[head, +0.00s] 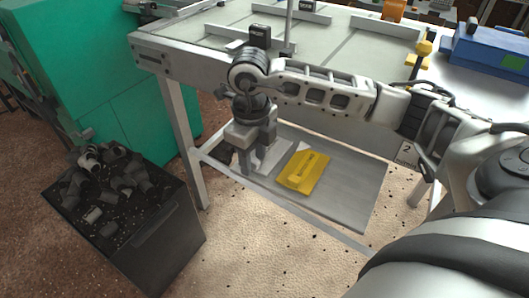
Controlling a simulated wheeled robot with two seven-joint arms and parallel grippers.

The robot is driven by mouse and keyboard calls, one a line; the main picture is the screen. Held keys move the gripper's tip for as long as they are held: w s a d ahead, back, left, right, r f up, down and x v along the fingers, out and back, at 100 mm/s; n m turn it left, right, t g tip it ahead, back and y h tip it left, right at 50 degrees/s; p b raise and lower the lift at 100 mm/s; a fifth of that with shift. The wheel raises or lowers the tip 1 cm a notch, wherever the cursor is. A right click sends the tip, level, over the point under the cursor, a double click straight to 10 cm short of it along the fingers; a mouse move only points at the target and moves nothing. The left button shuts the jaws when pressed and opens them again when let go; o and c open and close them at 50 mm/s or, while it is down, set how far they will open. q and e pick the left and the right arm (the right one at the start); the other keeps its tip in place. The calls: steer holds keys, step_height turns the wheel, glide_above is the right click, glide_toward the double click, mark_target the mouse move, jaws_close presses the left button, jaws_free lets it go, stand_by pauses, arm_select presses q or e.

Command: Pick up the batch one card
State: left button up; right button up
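My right gripper (257,158) points down over the left part of the lower shelf under the table. Its fingers look apart, with nothing clearly seen between them. A pale grey-white sheet or card (277,153) shows just right of and behind the fingers; I cannot read any mark on it, nor tell whether the fingers touch it. A yellow item with small dark print (303,172) lies on the shelf to the right of the gripper. My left gripper is not in view.
The lower shelf (352,190) is bare right of the yellow item. The table (190,65) above has an edge and legs close to my arm. A dark bin of grey pieces (155,245) stands at left, before a green cabinet (125,110). A blue box (485,50) is on the tabletop.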

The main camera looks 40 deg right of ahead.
jaws_close()
steer(key=shift+r, duration=0.15)
